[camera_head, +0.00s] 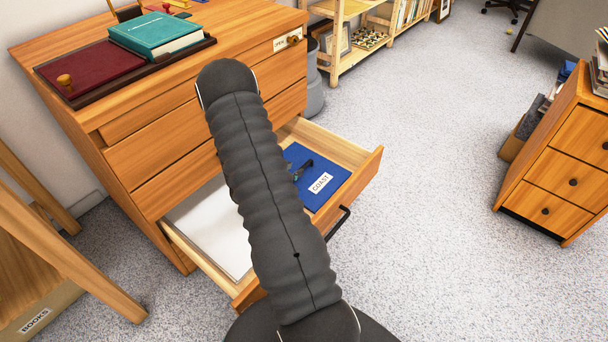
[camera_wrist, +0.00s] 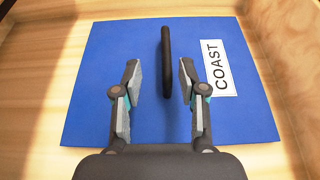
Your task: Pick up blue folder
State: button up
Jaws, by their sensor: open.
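The blue folder (camera_head: 326,190) lies flat in the open bottom drawer of the wooden cabinet, with a white label reading COAST. In the wrist view the folder (camera_wrist: 98,70) fills most of the drawer floor, and a dark upright handle (camera_wrist: 167,62) stands at its middle. My gripper (camera_wrist: 160,80) is open above the folder, with one finger on each side of the handle and clear gaps to both. In the head view my arm hides part of the drawer, and only a bit of my gripper (camera_head: 302,170) shows by the folder.
The drawer (camera_head: 368,172) has raised wooden walls around the folder. White paper (camera_head: 212,232) lies in its left part. Open carpet lies to the right, before another drawer unit (camera_head: 560,170).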

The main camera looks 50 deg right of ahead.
aim_at(304, 166)
jog(key=shift+s+x, duration=0.2)
jog(key=shift+x, duration=1.3)
jog(key=shift+s+x, duration=0.2)
jog(key=shift+x, duration=1.25)
jog(key=shift+d+r, duration=0.1)
jog(key=shift+r, duration=0.05)
grip_shut()
